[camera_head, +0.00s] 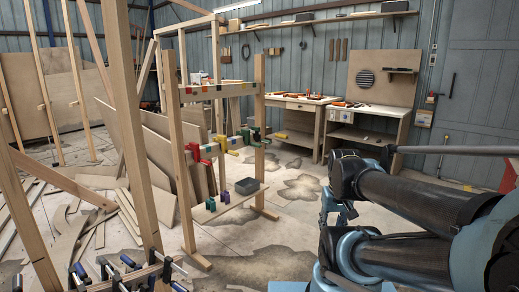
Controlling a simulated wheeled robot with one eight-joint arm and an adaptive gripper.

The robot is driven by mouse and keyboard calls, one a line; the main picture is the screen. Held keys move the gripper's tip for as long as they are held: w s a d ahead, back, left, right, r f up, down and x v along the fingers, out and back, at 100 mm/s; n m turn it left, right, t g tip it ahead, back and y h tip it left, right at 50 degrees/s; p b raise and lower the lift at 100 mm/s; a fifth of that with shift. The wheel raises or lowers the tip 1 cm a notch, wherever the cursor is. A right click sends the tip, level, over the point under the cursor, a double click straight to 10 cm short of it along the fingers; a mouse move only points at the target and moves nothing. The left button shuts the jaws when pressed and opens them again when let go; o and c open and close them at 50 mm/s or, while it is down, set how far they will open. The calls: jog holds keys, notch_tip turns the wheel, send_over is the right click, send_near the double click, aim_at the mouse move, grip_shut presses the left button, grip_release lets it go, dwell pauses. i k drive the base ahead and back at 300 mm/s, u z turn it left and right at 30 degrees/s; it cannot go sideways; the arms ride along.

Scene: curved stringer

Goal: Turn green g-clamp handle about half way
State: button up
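A wooden rack (259,110) stands left of the middle, with G-clamps of several colours on its crossbars. Green G-clamps (246,134) sit at the right end of its middle crossbar, close to the right post. They are small here, and I cannot make out the handle's angle. A red clamp (195,150) and yellow clamps (231,143) are on the same crossbar, further left. Another green clamp (211,204) is on the low shelf, next to a purple one (225,197). My arm fills the lower right, apart from the rack. I cannot make out my gripper.
A grey box (247,185) sits on the rack's low shelf. Timber posts (127,110) and more clamps (125,270) stand in the left foreground. Boards lean behind the rack and planks litter the left floor. Workbenches (375,125) line the back wall. The stained floor right of the rack is clear.

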aim_at(258, 145)
jog(key=z, duration=0.05)
jog(key=i, duration=1)
jog(key=u, duration=0.05)
